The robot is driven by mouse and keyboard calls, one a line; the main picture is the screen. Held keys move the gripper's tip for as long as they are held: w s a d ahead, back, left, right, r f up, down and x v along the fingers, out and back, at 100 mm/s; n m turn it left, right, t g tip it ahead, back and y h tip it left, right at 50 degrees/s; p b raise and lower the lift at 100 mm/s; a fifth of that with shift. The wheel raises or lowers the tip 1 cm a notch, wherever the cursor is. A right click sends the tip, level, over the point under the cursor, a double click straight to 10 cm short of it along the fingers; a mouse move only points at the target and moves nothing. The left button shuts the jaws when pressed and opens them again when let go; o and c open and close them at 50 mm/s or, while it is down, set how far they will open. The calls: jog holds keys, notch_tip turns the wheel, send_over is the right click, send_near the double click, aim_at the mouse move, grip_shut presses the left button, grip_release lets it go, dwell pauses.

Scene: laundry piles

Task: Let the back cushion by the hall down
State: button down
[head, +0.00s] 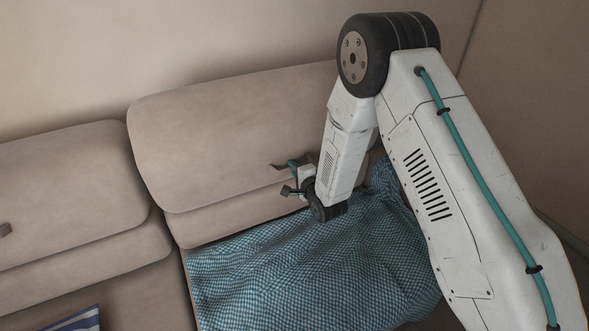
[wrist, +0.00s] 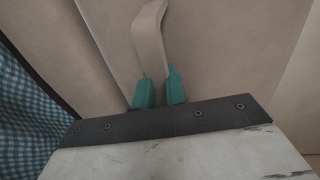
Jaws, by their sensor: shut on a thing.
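A beige back cushion (head: 225,130) stands tilted against the backrest of the sofa, right of a second back cushion (head: 60,185). My gripper (head: 287,178) is at the lower right front of the right cushion, partly hidden by my wrist. In the wrist view, the teal fingers of my gripper (wrist: 159,92) are shut on a beige pull strap (wrist: 149,40) in front of the cushion's fabric (wrist: 225,50). The right end of this cushion is hidden behind my arm. The frames do not show where the hall is.
A blue and white checked cloth (head: 300,265) lies rumpled on the seat below the cushion and shows in the wrist view (wrist: 25,125). A small tab (head: 5,229) is on the left cushion. Walls stand behind and right.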

aim_at(290, 159)
jog(key=shift+s+d+f, duration=0.2)
jog(key=shift+s+f, duration=0.2)
jog(key=shift+s, duration=0.05)
jog(key=shift+f, duration=0.1)
jog(key=shift+w+a+r, duration=0.35)
jog(key=shift+w+r, duration=0.1)
jog(key=shift+w, duration=0.4)
jog(key=shift+w+a+r, duration=0.4)
jog(key=shift+w, duration=0.5)
jog(key=shift+w+a+r, duration=0.35)
jog(key=shift+w+r, duration=0.1)
jog(key=shift+w, duration=0.4)
jog(key=shift+w+a+r, duration=0.1)
jog(key=shift+w+a, duration=0.1)
jog(key=shift+w, duration=0.3)
jog(key=shift+w+a+r, duration=0.1)
jog(key=shift+w+a, duration=0.1)
jog(key=shift+w, duration=0.3)
jog(key=c, duration=1.4)
grip_release()
jog(key=shift+r, duration=0.1)
